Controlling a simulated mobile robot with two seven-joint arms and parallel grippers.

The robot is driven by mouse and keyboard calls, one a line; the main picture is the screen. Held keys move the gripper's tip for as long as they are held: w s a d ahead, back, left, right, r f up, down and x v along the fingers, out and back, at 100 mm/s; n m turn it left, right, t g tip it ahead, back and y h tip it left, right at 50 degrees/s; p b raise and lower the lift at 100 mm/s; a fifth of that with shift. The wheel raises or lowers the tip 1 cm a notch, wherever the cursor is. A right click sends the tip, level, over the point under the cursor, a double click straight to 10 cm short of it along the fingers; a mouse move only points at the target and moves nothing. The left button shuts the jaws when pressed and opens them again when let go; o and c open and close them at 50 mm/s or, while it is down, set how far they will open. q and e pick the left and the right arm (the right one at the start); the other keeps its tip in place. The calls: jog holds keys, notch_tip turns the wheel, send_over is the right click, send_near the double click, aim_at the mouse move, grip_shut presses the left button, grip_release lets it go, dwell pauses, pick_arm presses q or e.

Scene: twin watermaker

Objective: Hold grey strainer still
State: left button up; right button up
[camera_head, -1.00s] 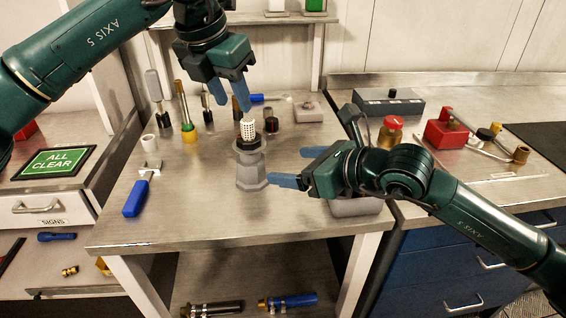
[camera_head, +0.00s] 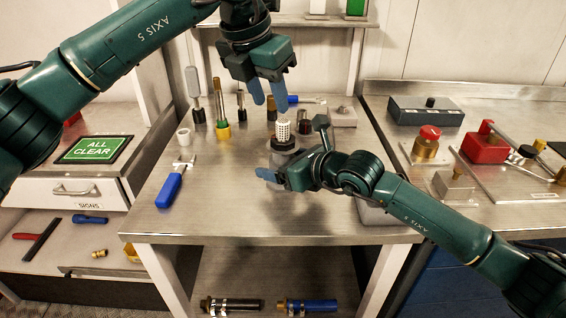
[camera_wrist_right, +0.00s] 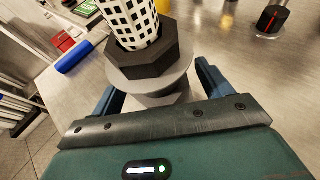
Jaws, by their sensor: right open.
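The grey strainer (camera_head: 283,157) stands upright on the bench, with a black hexagonal collar (camera_head: 284,145) and a white perforated basket (camera_head: 283,130) on top. In the right wrist view the grey strainer (camera_wrist_right: 183,77) sits between my two blue fingers, under the black collar (camera_wrist_right: 145,58). My right gripper (camera_head: 278,170) is open, low around the strainer's body; contact cannot be told. It partly hides the lower body in the head view. My left gripper (camera_head: 268,107) is open and empty just above the basket, its fingers apart.
A blue-handled tool (camera_head: 172,186) lies at the bench's left. Several upright tools, including a yellow-based one (camera_head: 222,128), stand behind it.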

jog(key=c, duration=1.5)
jog(key=shift+o, duration=0.9)
jog(key=o, duration=1.2)
jog(key=shift+c, duration=0.2)
jog(key=shift+c, duration=0.3)
jog(key=c, duration=1.1)
